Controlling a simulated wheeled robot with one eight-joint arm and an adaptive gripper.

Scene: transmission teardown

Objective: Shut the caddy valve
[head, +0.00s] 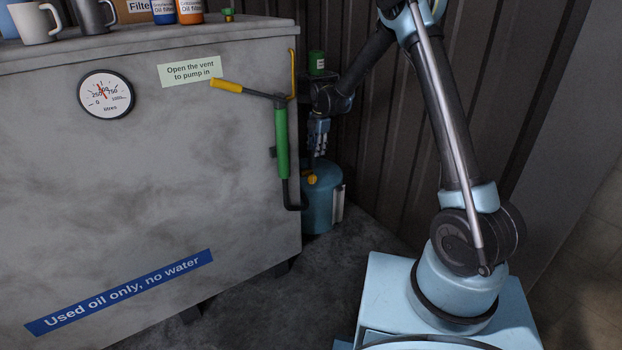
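The caddy (319,213) is a blue rounded vessel on the floor, in the corner beside the large grey tank. A small yellow part (311,178), which looks like its valve handle, sits at the caddy's top. My gripper (319,153) points down just above the caddy, a little above and right of the yellow part. A small gap seems to show between them, but I cannot be sure they are apart. The fingers are too small to tell whether they are open or shut. The valve's exact position is too small to read.
The grey tank (150,190) fills the left, with a gauge (106,94) and a vent sign (190,71). A green hand pump (282,145) with a yellow-gripped lever (227,87) stands at its right edge, close to my gripper. A corrugated wall (395,150) is behind.

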